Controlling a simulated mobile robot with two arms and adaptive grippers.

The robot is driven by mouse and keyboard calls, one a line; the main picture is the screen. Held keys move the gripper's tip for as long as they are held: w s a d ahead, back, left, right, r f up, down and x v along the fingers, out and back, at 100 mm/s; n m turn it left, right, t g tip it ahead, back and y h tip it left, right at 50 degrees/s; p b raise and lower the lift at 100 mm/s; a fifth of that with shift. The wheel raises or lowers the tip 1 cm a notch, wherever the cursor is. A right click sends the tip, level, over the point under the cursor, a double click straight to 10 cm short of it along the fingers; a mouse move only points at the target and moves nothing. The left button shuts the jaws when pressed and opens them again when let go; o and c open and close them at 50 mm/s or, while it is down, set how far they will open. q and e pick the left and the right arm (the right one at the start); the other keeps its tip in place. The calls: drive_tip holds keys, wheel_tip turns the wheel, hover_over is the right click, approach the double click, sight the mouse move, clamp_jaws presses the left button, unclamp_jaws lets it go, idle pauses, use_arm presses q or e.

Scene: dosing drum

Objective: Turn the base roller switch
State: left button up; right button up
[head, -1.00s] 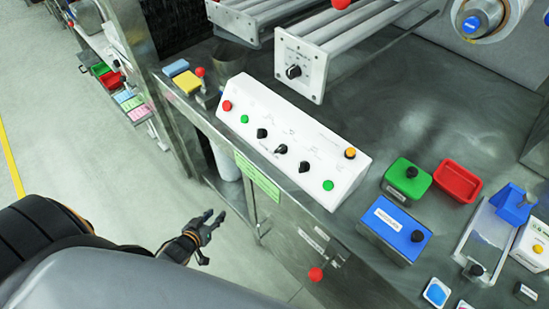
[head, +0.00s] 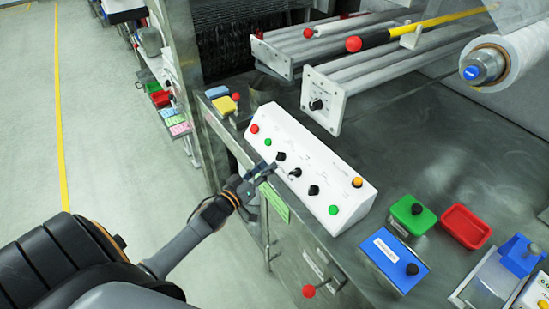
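A white sloped control panel (head: 309,165) stands on the metal bench. It carries three black rotary knobs: one on the left (head: 280,156), one in the middle (head: 295,172) and one on the right (head: 313,190). Their labels are too small to read, so I cannot tell which is the base roller switch. Another black knob (head: 316,104) sits on the white end plate of the rollers behind. My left gripper (head: 264,174) is at the panel's front edge, close to the left knob, with no clear contact. Its finger opening is unclear. My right gripper is out of view.
The panel also has a red button (head: 254,128), green buttons and an orange-topped button (head: 357,182). Blue (head: 394,254), green (head: 412,214) and red (head: 465,226) boxes stand to the right. A red ball-ended lever (head: 308,291) projects from the bench front.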

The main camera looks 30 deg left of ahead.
sight(277, 158)
use_arm(q)
drive_tip(key=w, duration=0.5)
drive_tip(key=shift+d, duration=0.2)
drive_tip(key=shift+s, duration=0.1)
clamp_jaws()
